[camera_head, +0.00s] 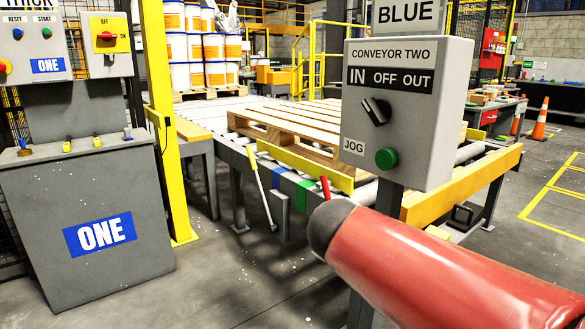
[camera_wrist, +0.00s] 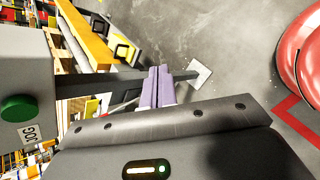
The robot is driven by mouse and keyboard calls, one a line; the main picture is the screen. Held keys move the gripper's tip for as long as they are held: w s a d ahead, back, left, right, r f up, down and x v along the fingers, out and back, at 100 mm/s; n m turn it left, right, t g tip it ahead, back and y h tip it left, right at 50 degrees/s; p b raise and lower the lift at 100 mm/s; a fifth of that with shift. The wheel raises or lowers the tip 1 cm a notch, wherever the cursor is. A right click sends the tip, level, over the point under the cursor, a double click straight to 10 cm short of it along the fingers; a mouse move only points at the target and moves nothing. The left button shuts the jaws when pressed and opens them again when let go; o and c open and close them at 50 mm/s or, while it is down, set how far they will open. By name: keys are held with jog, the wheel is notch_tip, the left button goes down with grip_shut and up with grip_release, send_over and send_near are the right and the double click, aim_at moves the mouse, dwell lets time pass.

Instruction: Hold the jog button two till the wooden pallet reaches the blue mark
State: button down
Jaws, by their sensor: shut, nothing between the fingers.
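The wooden pallet (camera_head: 290,125) lies flat on the roller conveyor in the head view, partly hidden by the grey control box (camera_head: 361,140). The blue mark (camera_head: 279,180) is on the conveyor's near side, with a green mark (camera_head: 302,196) to its right. The box reads CONVEYOR TWO, with a black selector knob (camera_head: 376,110) and a green jog button (camera_head: 386,158). In the wrist view the jog button (camera_wrist: 18,108) is at the left edge. My gripper (camera_wrist: 158,72) has purple fingers shut together and empty, apart from the button. The head view does not show the fingers.
A BLUE sign (camera_head: 405,12) tops the box. A grey console labelled ONE (camera_head: 85,210) stands left beside a yellow post (camera_head: 165,120). Stacked white and orange pails (camera_head: 200,50) stand behind. A yellow rail (camera_head: 460,185) runs right of the box.

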jog(key=s+a+f+m+y, duration=0.3)
jog(key=s+f+m+y, duration=0.5)
jog(key=s+m, duration=0.4)
jog(key=f+m, duration=0.1)
jog(key=m, duration=0.1)
jog(key=shift+a+f+m+t, duration=0.3)
jog(key=shift+a, duration=0.05)
